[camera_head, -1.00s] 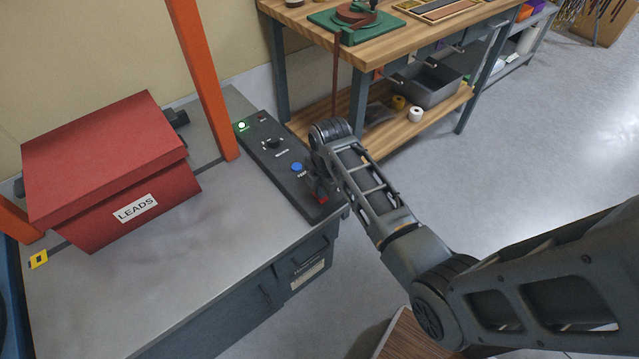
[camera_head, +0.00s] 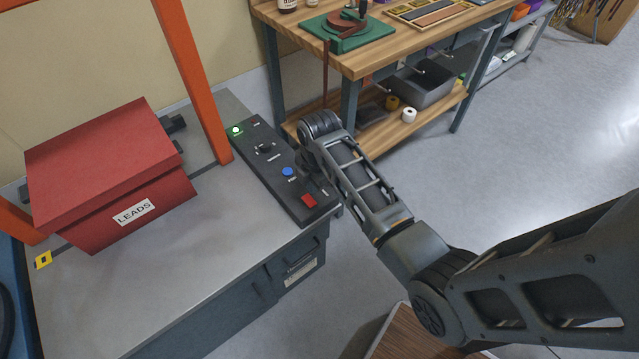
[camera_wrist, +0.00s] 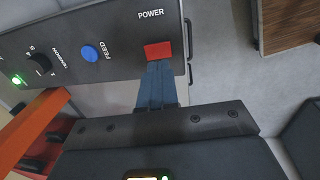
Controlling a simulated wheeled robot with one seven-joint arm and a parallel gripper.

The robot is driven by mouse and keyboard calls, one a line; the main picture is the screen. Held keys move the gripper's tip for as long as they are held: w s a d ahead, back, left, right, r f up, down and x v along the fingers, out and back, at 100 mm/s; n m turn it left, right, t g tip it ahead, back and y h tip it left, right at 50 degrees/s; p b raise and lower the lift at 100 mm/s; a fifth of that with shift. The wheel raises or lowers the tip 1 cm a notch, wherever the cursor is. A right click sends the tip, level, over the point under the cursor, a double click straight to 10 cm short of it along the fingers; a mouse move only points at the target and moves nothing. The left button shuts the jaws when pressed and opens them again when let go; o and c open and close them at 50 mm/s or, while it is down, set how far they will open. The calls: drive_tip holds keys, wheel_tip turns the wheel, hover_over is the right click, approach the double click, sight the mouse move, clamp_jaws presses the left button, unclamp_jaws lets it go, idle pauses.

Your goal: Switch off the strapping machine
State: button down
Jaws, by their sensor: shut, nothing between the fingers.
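The strapping machine is a grey-topped table with an orange arch (camera_head: 192,80) and a dark control panel (camera_head: 276,172). On the panel are a lit green lamp (camera_head: 236,130), a black knob (camera_head: 265,147), a blue FEED button (camera_head: 288,171) and a red POWER switch (camera_head: 308,201). The wrist view shows the red switch (camera_wrist: 158,50), the blue button (camera_wrist: 90,53) and the lit green lamp (camera_wrist: 17,80). My gripper (camera_wrist: 156,68) is shut and empty, its bluish fingertips right at the red switch's edge. Whether they touch it cannot be told. In the head view the fingers are largely hidden by my wrist.
A red box labelled LEADS (camera_head: 110,170) sits on the machine's top under the arch. A wooden workbench (camera_head: 370,55) with a green tool stands behind the panel. A brown wooden surface (camera_head: 410,335) is at the lower front. The floor to the right is clear.

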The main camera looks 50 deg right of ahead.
wheel_tip(320, 180, up, 8)
drive_tip(key=shift+s+a, duration=0.25)
drive_tip(key=shift+s, duration=0.2)
